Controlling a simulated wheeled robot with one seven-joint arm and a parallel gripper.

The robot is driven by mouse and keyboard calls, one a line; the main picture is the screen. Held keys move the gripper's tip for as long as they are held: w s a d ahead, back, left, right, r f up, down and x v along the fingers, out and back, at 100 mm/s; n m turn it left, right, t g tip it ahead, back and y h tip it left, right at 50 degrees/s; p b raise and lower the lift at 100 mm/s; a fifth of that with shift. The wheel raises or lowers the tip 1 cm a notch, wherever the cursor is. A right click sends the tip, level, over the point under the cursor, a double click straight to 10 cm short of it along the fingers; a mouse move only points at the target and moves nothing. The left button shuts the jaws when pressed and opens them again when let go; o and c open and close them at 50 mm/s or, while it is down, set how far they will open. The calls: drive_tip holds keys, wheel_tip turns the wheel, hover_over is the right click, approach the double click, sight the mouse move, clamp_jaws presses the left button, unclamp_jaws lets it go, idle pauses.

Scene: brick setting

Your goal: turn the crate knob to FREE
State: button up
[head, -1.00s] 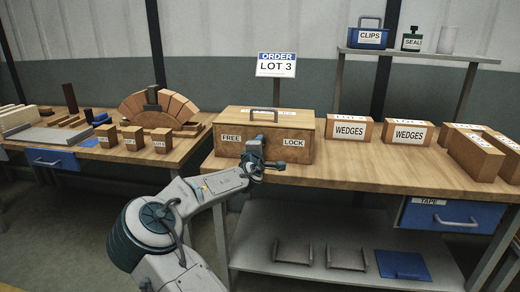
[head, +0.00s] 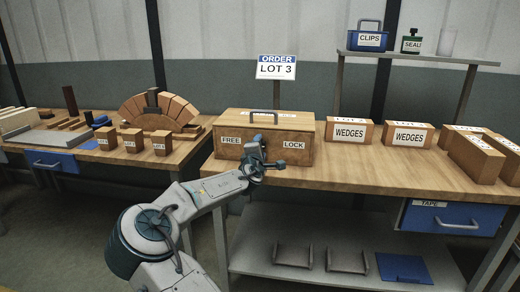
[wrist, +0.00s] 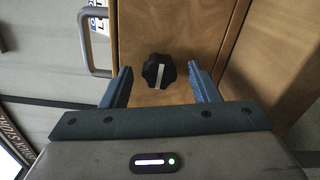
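The wooden crate (head: 230,161) stands on the bench with a FREE label (head: 231,140) on the left of its front and a LOCK label (head: 294,145) on the right. In the wrist view, the black knob (wrist: 152,72) is on the crate's face with a white pointer line running up and down the picture. Which label it faces cannot be told there. My gripper (wrist: 159,78) is open, its two fingers apart on either side of the knob, with gaps showing. In the head view, my gripper (head: 264,151) is in front of the crate and hides the knob.
Two WEDGES boxes (head: 348,131) (head: 406,135) stand to the crate's right. A metal handle (wrist: 87,45) is on the crate's lid. The bench top (head: 360,164) before the boxes is clear. A lower shelf (head: 310,236) holds brackets.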

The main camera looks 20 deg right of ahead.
drive_tip(key=v, duration=1.3)
drive_tip(key=shift+s+a, duration=0.25)
drive_tip(key=shift+s, duration=0.05)
